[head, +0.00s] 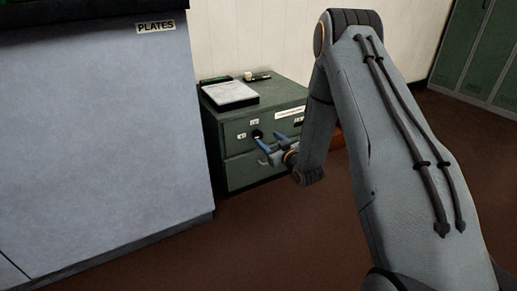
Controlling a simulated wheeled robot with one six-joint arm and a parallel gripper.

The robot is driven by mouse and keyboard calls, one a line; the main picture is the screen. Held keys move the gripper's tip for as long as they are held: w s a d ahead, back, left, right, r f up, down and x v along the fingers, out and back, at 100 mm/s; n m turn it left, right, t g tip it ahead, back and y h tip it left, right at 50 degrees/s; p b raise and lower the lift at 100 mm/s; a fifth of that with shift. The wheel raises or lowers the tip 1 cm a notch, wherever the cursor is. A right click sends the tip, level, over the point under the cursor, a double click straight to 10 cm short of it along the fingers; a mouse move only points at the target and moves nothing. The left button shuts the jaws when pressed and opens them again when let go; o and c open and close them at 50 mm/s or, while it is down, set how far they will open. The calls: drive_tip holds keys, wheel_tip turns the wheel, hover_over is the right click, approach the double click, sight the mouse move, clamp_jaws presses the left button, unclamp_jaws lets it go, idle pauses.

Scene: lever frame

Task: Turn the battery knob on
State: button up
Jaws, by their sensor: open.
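A small black round knob (257,133) sits on the upper front of a low green cabinet (236,171), with small pale labels above it and to its left. I take it to be the battery knob; its labels are too small to read and its pointer direction cannot be told. My gripper (262,152), with blue fingers, is open in front of the cabinet face, just below and right of the knob. The upper finger overlaps the area by the knob; I cannot tell whether it touches.
A clipboard with white paper (230,93) and small items lie on the cabinet top. A large grey unit marked PLATES (100,140) stands close on the left. Green lockers (478,50) stand at the back right. Brown floor (270,240) is clear in front.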

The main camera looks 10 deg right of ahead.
sight(259, 136)
drive_tip(key=shift+t+y, duration=0.4)
drive_tip(key=shift+t, duration=0.1)
drive_tip(key=shift+w+a+f+b, duration=0.5)
drive_tip(key=shift+w+b, duration=0.4)
drive_tip(key=shift+w, duration=0.45)
drive_tip(key=shift+w+a+f+b, duration=0.3)
drive_tip(key=shift+w+f+b, duration=0.25)
drive_tip(key=shift+w+b, duration=0.6)
drive_tip(key=shift+w+a+f+b, duration=0.4)
drive_tip(key=shift+w+f+b, duration=0.2)
drive_tip(key=shift+w, duration=0.95)
drive_tip(key=c, duration=1)
drive_tip(key=shift+c, duration=0.2)
